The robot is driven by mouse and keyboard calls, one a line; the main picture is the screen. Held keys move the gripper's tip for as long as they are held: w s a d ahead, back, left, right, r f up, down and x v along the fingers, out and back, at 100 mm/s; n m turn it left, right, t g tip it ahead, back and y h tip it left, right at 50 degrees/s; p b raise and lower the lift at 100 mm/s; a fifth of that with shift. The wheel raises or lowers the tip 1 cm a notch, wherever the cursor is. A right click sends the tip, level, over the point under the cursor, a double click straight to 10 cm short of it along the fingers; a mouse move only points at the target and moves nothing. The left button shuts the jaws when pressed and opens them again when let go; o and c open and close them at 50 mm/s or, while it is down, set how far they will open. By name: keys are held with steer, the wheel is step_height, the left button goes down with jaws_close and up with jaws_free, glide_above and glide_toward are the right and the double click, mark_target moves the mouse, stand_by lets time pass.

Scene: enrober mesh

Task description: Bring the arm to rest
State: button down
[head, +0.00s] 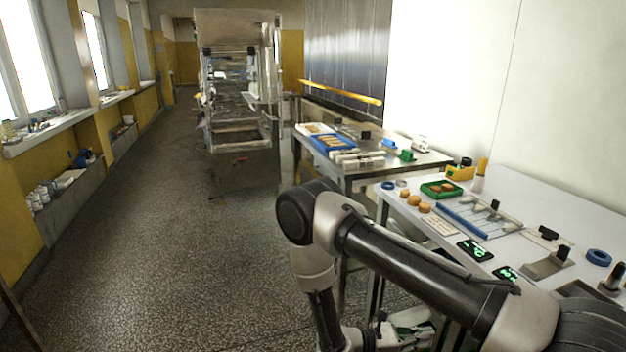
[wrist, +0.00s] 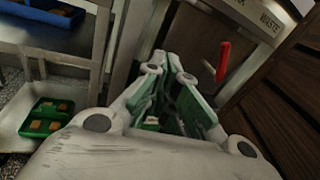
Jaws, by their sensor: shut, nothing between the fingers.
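My arm crosses the lower right of the head view, bent with the forearm hanging down beside the tables. My gripper (head: 405,330) is at the bottom edge there, low in front of the white table and partly cut off. In the wrist view, the fingers of my gripper (wrist: 172,62) come together at their tips, with nothing seen between them. The gripper is shut and empty, apart from the furniture as far as I can tell.
The white table (head: 566,207) on the right bears a green tray (head: 457,188), orange-brown rounds and dark displays. A metal table (head: 425,166) stands behind. The wrist view shows a red handle (wrist: 223,60) and a "WASTE" label (wrist: 270,22) close by. Open floor (head: 180,260) lies left.

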steer(key=s+r+m+g+y, duration=0.3)
steer(key=r+m+y, duration=0.4)
steer(key=r, duration=0.6)
steer(key=s+r+m+g+y, duration=0.3)
steer(key=r+m+y, duration=0.35)
steer(key=r, duration=0.75)
steer(key=s+d+r+m+t+y, duration=0.1)
steer(key=s+d+r+m+t, duration=0.1)
steer(key=r, duration=0.3)
steer(key=s+d+r+m+t+y, duration=0.1)
steer(key=s+d+r+m+t, duration=0.1)
steer(key=r, duration=0.4)
steer(key=s+d+r+m+t+y, duration=0.2)
steer(key=s+r+t, duration=0.1)
steer(key=r+t, duration=0.2)
steer(key=shift+s+r, duration=0.2)
steer(key=shift+r, duration=0.45)
